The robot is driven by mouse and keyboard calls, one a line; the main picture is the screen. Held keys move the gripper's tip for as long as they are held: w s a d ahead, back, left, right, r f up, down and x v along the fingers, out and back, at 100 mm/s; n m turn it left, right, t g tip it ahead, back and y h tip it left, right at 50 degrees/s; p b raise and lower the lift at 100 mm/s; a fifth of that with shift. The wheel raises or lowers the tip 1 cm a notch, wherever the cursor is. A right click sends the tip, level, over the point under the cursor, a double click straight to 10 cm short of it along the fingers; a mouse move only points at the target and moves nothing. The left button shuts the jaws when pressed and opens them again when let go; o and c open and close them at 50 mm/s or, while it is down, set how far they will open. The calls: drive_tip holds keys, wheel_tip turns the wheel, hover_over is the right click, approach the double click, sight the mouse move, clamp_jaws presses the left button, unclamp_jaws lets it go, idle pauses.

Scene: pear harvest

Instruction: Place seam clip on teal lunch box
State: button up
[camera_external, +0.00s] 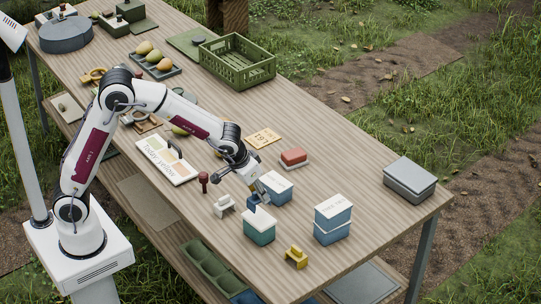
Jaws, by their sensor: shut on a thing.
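My gripper (261,192) is shut on a small blue clip (253,201), with the fingertips pointing down. The clip is at or just above the back of the white lid of the teal lunch box (259,236); I cannot tell whether they touch. The teal lunch box stands upright on the table. A white clip-like piece (223,207) stands to its left, and a yellow one (296,257) to its lower right, both on the wood.
A blue box with a white lid (281,194) stands just behind my gripper. Stacked blue boxes (332,230) are on the right. A red-topped block (294,157), a dark red peg-like piece (203,181), a grey box (409,178) and a green crate (238,65) also stand on the table.

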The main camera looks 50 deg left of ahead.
sight(256, 198)
drive_tip(key=shift+f, duration=0.25)
drive_tip(key=shift+f, duration=1.8)
drive_tip(key=shift+f, duration=0.15)
drive_tip(key=o, duration=0.9)
drive_tip(key=shift+o, duration=0.2)
drive_tip(key=v, duration=1.2)
